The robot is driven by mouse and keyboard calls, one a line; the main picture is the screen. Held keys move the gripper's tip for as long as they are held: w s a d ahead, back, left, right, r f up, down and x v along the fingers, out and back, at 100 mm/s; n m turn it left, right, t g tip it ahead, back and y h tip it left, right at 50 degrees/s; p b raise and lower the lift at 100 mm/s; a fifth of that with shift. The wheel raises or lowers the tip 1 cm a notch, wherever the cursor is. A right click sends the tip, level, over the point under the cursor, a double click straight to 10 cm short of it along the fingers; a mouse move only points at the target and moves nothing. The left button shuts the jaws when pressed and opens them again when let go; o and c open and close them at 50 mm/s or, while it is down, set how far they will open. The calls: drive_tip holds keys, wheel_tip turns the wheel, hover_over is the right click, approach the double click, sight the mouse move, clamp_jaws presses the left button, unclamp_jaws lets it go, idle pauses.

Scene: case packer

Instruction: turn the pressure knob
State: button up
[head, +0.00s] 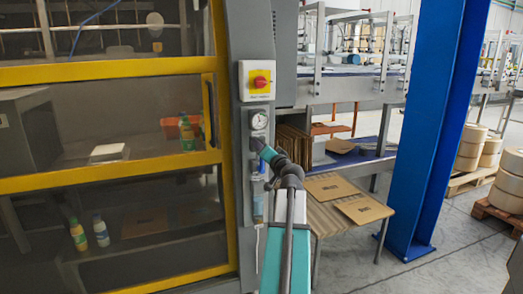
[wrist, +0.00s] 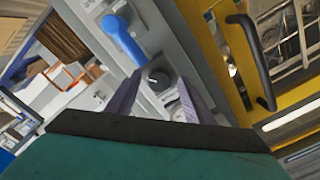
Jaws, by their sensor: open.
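The pressure knob (wrist: 157,78) is a small dark round knob with a light mark, on the grey panel in the wrist view. My gripper (wrist: 159,84) is open, with one finger on each side of the knob in the picture. I cannot tell whether the fingers touch it. In the head view my gripper (head: 257,146) is at the grey column, just below the round white pressure gauge (head: 259,119), and it hides the knob there.
A blue lever (wrist: 123,39) is close to the knob. The yellow-framed guard door (head: 110,75) with a dark handle (wrist: 250,58) is beside the panel. A table with cardboard sheets (head: 331,187) stands to the right.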

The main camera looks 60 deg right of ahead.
drive_tip(key=b+v, duration=0.4)
drive_tip(key=v, duration=0.9)
drive_tip(key=shift+s+a+b, duration=0.25)
drive_tip(key=shift+b, duration=0.1)
idle(0.4)
